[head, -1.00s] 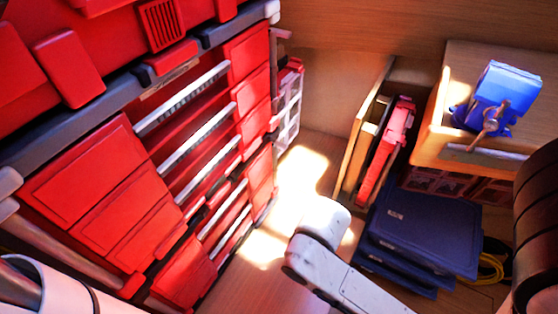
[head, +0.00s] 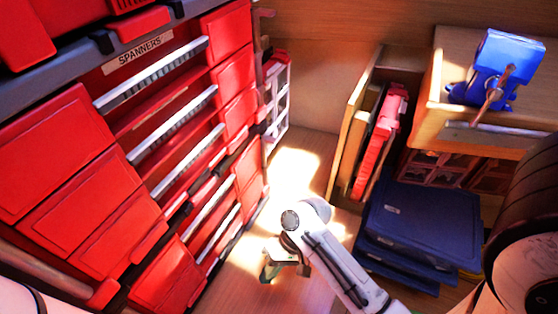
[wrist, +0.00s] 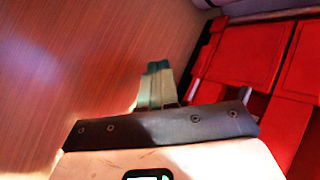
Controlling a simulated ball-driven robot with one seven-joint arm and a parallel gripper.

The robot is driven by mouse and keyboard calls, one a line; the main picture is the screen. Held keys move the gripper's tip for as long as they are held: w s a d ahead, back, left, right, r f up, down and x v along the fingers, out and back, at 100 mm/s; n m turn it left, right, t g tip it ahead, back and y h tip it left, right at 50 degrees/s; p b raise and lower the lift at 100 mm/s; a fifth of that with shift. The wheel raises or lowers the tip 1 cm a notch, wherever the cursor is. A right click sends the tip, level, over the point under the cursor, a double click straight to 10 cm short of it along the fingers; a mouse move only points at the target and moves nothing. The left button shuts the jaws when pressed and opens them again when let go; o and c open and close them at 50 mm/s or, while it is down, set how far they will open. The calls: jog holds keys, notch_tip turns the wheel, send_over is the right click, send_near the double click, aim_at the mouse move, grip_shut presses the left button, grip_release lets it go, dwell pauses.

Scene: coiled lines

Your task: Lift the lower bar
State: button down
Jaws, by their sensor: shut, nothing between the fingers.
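A tall red cabinet (head: 70,160) labelled "SPANNERS" leans across the left of the head view. Several silver bars cross its front. An upper bar (head: 155,75) is near the label, and a lower bar (head: 219,236) is close to the floor; I cannot tell which bar the task names. My gripper (head: 270,272) is low over the wooden floor, right of the cabinet's bottom and apart from the bars. In the wrist view its fingers (wrist: 157,86) are together and empty, with the floor beyond and red cabinet panels (wrist: 245,55) at the right.
Stacked dark blue cases (head: 420,225) lie on the floor right of my arm. Behind them are an open wooden drawer or box with a red item (head: 378,145) and a bench with a blue vice (head: 500,70). Sunlit floor (head: 292,180) between cabinet and cases is clear.

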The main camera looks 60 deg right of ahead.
jog(key=w+d+m+t+y+b, duration=0.4)
jog(key=w+d+m+t+b, duration=0.4)
jog(key=w+d+m+t, duration=0.4)
jog(key=s+d+r+m+t+h+b, duration=0.2)
jog(key=d+m+t+h, duration=0.3)
jog(key=d+m, duration=0.3)
jog(key=s+d+r+m+t+h+b, duration=0.2)
jog(key=s+d+m+t+h, duration=0.3)
jog(key=d, duration=0.4)
jog(key=m+t+h, duration=0.1)
jog(key=m+t, duration=0.1)
jog(key=shift+d+r+m+h+b, duration=0.3)
jog(key=shift+r+m, duration=0.1)
jog(key=p+x, duration=0.1)
jog(key=x, duration=0.9)
